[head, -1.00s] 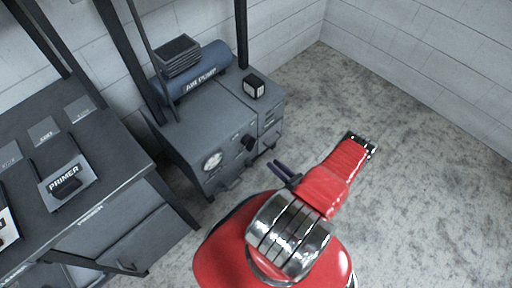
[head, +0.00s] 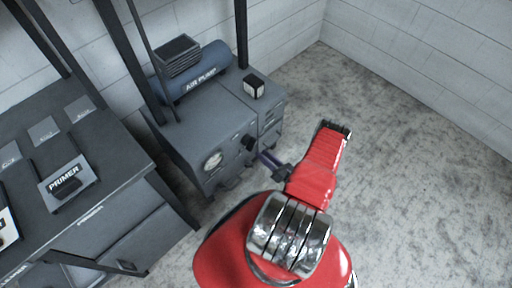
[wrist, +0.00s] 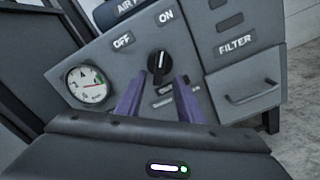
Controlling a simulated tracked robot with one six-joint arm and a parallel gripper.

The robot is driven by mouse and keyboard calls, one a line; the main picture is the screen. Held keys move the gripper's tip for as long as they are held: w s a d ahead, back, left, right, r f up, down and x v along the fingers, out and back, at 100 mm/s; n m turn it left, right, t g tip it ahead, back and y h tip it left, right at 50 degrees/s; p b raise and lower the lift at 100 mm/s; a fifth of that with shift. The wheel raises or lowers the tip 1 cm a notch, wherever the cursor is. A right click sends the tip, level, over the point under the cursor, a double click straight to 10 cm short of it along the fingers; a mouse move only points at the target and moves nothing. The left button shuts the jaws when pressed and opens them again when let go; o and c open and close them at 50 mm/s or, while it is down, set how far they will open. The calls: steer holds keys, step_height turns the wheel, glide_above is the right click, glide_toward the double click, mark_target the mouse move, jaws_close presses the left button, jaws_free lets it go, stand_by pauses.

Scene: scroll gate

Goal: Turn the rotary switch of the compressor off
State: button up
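The compressor (head: 197,140) is a grey cabinet with a blue air pump tank (head: 203,72) on top. Its black rotary switch (wrist: 158,64) is on the front panel, between the OFF label (wrist: 123,41) and the ON label (wrist: 166,17). The knob stands nearly upright with its white mark at the top, toward ON. It also shows in the head view as a dark knob (head: 248,143). My gripper (wrist: 157,84) is open, its two purple fingers apart on either side of the knob's lower part. I cannot tell whether they touch it. It also shows in the head view (head: 264,158).
A round gauge (wrist: 87,84) is left of the switch. A FILTER drawer (wrist: 242,84) with a handle is at right. A workbench with a primer box (head: 68,182) stands left of the compressor. The floor at right (head: 420,170) is clear.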

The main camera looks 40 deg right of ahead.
mark_target(251, 144)
steer(key=w, duration=0.6)
steer(key=shift+w, duration=0.3)
steer(key=shift+a, duration=0.1)
steer(key=shift+c, duration=0.3)
